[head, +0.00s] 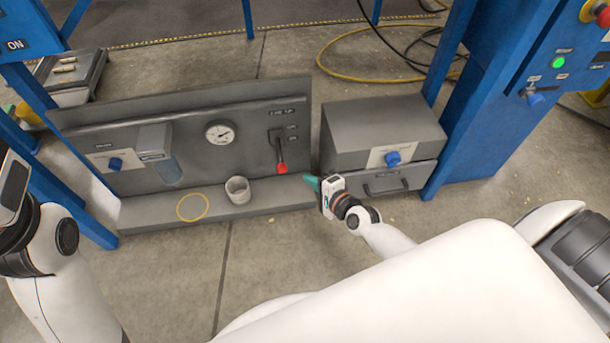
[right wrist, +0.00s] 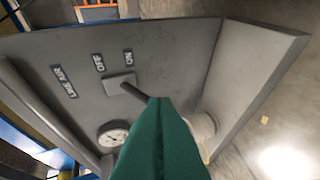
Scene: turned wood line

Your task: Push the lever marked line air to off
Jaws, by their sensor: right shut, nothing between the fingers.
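The line air lever is a dark stick with a red knob (head: 282,168), on the upright grey panel (head: 240,165). It hangs downward, on the ON label's side; OFF is printed above ON. In the right wrist view the lever's stick (right wrist: 133,91) shows beside its plate, with its end hidden behind my fingers. My right gripper (head: 312,183) has green fingers, shut and empty, just right of and slightly below the knob. The fingers also fill the middle of the right wrist view (right wrist: 160,101). I cannot tell whether they touch the lever. My left gripper's body (head: 14,187) is cut by the left edge, its fingers unseen.
A pressure gauge (head: 220,133) is left of the lever. A grey cup (head: 238,190) and yellow ring (head: 192,207) are on the panel's ledge (head: 140,215). A grey box (head: 380,130) with a blue knob (head: 393,158) and drawer stands close on the right.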

